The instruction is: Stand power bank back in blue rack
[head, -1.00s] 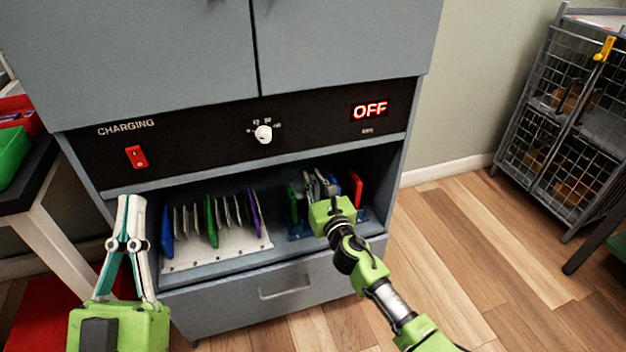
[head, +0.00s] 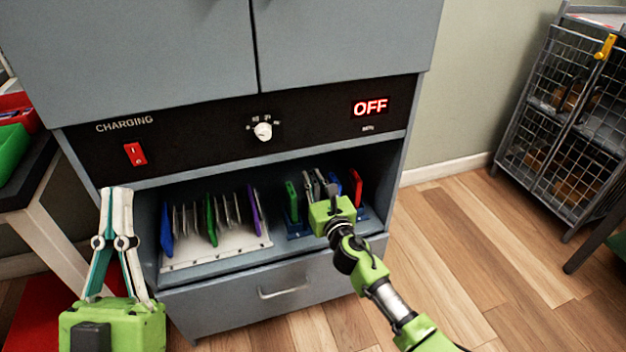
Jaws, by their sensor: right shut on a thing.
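The blue rack (head: 298,236) stands at the right of the cabinet's open bay in the head view. A green slab (head: 292,202) and a red slab (head: 356,188) stand upright in it. My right gripper (head: 320,186) reaches into the bay over the rack's middle. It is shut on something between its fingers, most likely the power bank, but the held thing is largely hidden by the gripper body. I cannot tell whether it touches the rack. My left gripper (head: 117,192) points up in front of the cabinet's left side, empty, with its fingertips close together.
A white rack (head: 215,257) with several upright slabs, blue, green and purple among them, fills the bay's left. Above are a red switch (head: 135,154), a white knob (head: 263,131) and an OFF display (head: 370,107). A wire cage (head: 560,120) stands at the right.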

